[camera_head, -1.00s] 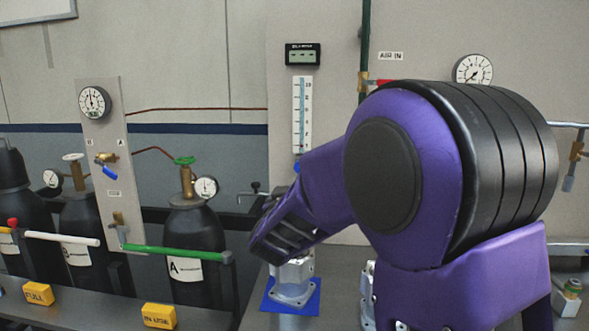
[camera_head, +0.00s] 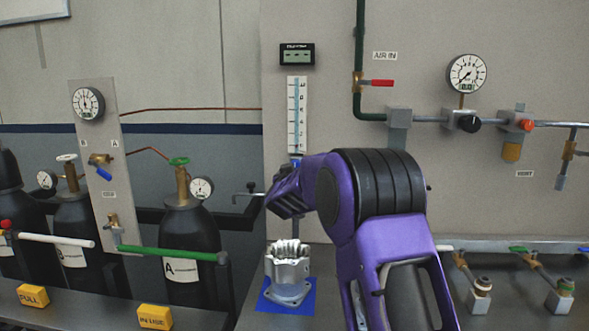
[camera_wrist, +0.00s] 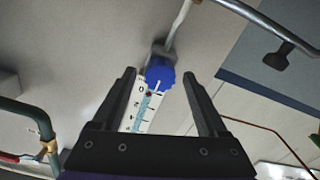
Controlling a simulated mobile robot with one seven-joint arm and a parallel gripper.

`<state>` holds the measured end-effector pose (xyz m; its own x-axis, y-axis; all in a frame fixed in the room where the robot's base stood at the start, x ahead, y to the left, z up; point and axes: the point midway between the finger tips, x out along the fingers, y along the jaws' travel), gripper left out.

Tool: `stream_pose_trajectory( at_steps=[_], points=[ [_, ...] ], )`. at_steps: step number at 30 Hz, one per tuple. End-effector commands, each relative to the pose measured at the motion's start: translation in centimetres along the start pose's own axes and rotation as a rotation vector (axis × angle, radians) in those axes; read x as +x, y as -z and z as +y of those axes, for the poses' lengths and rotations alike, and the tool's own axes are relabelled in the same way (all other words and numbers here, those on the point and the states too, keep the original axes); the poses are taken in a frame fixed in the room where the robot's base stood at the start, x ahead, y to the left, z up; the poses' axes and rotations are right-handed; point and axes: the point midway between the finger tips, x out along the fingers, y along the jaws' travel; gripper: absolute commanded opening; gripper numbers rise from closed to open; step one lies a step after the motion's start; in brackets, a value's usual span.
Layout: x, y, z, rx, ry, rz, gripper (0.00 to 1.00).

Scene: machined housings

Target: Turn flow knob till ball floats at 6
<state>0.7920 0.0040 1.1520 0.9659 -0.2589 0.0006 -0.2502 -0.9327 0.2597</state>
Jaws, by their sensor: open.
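The flowmeter is a tall white scale (camera_head: 297,115) on the wall panel in the head view, its digits too small to read surely. It also shows upside down in the wrist view (camera_wrist: 139,113). The blue flow knob (camera_wrist: 160,72) is at the scale's zero end, with a small red spot, perhaps the ball, on the scale near it. My gripper (camera_wrist: 160,76) is open, its dark fingers on either side of the knob in the picture, with no visible contact. In the head view my purple arm covers the area below the scale and hides the fingertips.
A small display (camera_head: 297,54) sits above the scale. A machined housing (camera_head: 288,270) stands on a blue mat (camera_head: 269,300) below my arm. Pipes with a red-handled valve (camera_head: 380,83) and a gauge (camera_head: 467,74) are at right. Gas cylinders (camera_head: 188,245) stand at left.

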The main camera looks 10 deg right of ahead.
Motion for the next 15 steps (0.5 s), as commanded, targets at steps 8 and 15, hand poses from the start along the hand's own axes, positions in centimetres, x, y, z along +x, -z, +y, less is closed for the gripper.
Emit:
stream_pose_trajectory(
  at_steps=[8, 15],
  points=[
    [0.52, -0.05, 0.00, 0.000, 0.001, -0.001, 0.76],
    [0.49, -0.04, -0.01, 0.000, 0.000, -0.001, 0.53]
  ],
)
